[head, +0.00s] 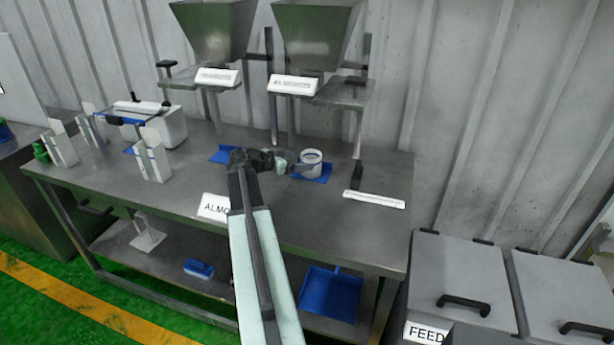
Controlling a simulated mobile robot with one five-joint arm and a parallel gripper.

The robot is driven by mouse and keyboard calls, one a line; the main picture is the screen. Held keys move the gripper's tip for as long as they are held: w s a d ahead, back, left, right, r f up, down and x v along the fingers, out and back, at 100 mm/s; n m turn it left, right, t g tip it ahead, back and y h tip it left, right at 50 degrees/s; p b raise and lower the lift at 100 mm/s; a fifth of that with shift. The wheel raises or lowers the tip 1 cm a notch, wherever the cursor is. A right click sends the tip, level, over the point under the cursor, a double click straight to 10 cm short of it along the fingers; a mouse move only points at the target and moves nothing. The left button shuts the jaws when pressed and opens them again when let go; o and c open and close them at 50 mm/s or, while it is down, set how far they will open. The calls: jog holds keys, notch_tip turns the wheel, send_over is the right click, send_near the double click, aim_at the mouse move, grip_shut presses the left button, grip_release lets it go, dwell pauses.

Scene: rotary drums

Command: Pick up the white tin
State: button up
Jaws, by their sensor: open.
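The white tin (311,158) stands upright on a blue mat on the metal table, below the right hopper. It is a short round tin with an open-looking top and a dark band near its rim. My gripper (300,168) is open at the tin's left side, with my arm reaching up from the bottom of the picture. The fingers are small and partly overlap the tin's lower left, so I cannot tell whether they touch it.
Two green-grey hoppers (316,32) on metal stands rise behind the tin. White upright holders (152,158) and a white machine (160,124) stand at the left of the table (340,222). The table front is mostly clear. Grey lidded bins (462,285) stand at right.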

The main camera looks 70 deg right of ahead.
aim_at(303, 162)
jog(key=shift+w+f, duration=0.35)
jog(key=shift+f, duration=0.15)
jog(key=shift+w, duration=0.15)
jog(key=shift+b+x, duration=0.65)
jog(key=shift+x, duration=0.8)
jog(key=b+x, duration=0.2)
jog(key=x, duration=0.3)
jog(key=shift+s, duration=0.25)
jog(key=shift+a+r, duration=0.1)
jog(key=c, duration=1.8)
jog(key=shift+o, duration=0.2)
jog(key=shift+r, duration=0.15)
